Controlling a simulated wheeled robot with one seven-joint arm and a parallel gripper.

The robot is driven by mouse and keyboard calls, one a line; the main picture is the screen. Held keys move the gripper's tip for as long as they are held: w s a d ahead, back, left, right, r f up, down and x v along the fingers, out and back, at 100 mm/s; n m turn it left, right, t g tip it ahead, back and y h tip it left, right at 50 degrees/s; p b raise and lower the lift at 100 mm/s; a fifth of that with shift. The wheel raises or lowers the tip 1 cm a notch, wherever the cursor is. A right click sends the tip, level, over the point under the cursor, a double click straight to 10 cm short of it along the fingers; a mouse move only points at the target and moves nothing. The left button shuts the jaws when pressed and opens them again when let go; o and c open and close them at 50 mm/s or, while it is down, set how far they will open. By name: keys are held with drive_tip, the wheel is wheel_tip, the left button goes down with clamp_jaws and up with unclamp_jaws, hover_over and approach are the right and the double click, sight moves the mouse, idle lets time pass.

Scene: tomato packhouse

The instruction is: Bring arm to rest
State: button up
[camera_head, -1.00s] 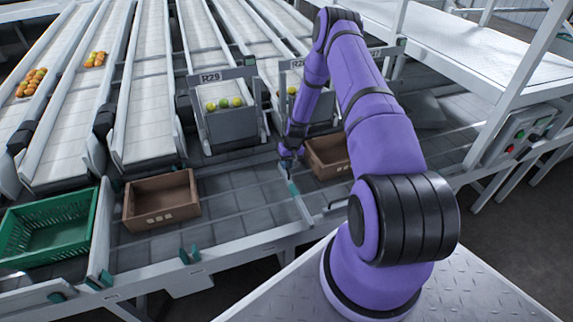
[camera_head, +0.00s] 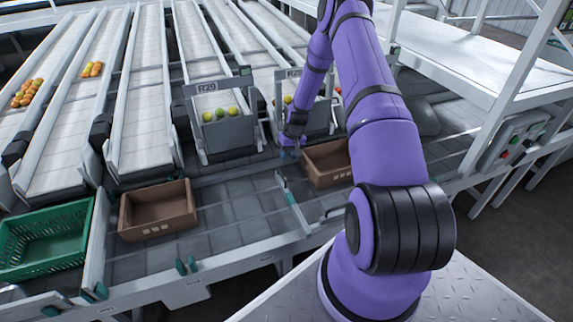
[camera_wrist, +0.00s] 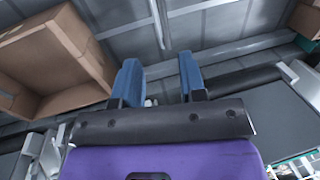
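My gripper (camera_wrist: 160,80) shows in the wrist view with its two blue fingers apart and nothing between them. In the head view my gripper (camera_head: 289,152) hangs above the roller conveyor, just left of a brown cardboard box (camera_head: 318,182). That box also shows at the upper left of the wrist view (camera_wrist: 75,32), apart from the fingers. My purple arm reaches from the lower right up and over the conveyor.
Another brown box (camera_head: 128,215) and a green crate (camera_head: 45,268) stand on the conveyor at left. Chutes R29 (camera_head: 228,132) and R28 hold tomatoes. A control box (camera_head: 515,140) and a white frame stand at right. The conveyor between the boxes is bare.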

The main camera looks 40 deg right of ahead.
drive_tip(key=shift+d+r, duration=0.15)
drive_tip(key=shift+r, duration=0.65)
drive_tip(key=a+r+n+h, duration=0.1)
drive_tip(key=a+r, duration=0.2)
drive_tip(key=r, duration=0.7)
drive_tip(key=a+r, duration=0.3)
drive_tip(key=r, duration=0.8)
drive_tip(key=s+a+r+n+t+h, duration=0.1)
drive_tip(key=s+a+r, duration=0.25)
drive_tip(key=r, duration=0.45)
drive_tip(key=s+a+r+t, duration=0.1)
drive_tip(key=s+a+r, duration=0.1)
drive_tip(key=a+r, duration=0.45)
drive_tip(key=s+a+r+n, duration=0.1)
drive_tip(key=s+a+r, duration=0.4)
drive_tip(key=s+r, duration=0.7)
drive_tip(key=s+a+r+t, duration=0.1)
drive_tip(key=s+a, duration=0.1)
drive_tip(key=s, duration=0.6)
drive_tip(key=s+a+r+t, duration=0.1)
drive_tip(key=s+a+r, duration=0.1)
drive_tip(key=s, duration=0.6)
drive_tip(key=shift+s+a+r+n, duration=0.3)
drive_tip(key=shift+s+a+n, duration=0.1)
drive_tip(key=shift+a, duration=0.05)
